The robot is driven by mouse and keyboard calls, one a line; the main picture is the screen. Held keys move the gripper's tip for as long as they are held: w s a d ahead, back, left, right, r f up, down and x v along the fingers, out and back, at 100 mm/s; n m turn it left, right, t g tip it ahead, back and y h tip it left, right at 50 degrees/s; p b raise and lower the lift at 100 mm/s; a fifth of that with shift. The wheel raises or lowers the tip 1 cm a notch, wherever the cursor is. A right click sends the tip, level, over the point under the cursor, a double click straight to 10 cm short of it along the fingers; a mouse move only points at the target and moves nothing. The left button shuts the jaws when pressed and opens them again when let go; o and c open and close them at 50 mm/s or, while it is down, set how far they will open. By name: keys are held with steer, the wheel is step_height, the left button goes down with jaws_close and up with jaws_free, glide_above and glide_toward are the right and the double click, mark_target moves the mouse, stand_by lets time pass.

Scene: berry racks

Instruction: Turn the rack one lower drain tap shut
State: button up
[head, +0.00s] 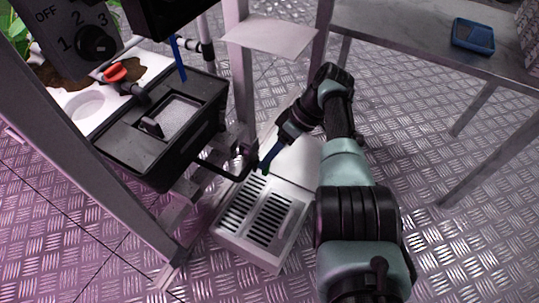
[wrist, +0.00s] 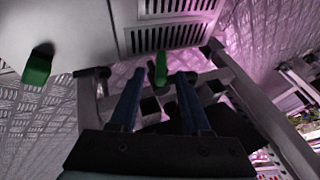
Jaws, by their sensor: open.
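My gripper (wrist: 160,78) is open, with its two blue fingers spread apart in the wrist view. A green tap handle (wrist: 160,68) stands in the gap between the fingertips, with clear space on both sides. In the head view my gripper (head: 267,160) reaches down beside the end of the black drain pipe (head: 225,172), above the slotted grate. Only a small green bit shows there at the fingertips; the tap's body is mostly hidden. A second green handle (wrist: 37,68) shows at the left of the wrist view.
A pale box with a slotted grate (head: 277,262) lies on the floor below. A black tank (head: 118,151) sits in the rack, with a red tap handle (head: 115,72) above it. Rack posts stand close by. A metal table (head: 400,42) holds a blue tray (head: 473,37).

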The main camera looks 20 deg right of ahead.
steer(key=v, duration=1.2)
steer(key=shift+p, duration=0.4)
steer(key=shift+s+f, duration=0.1)
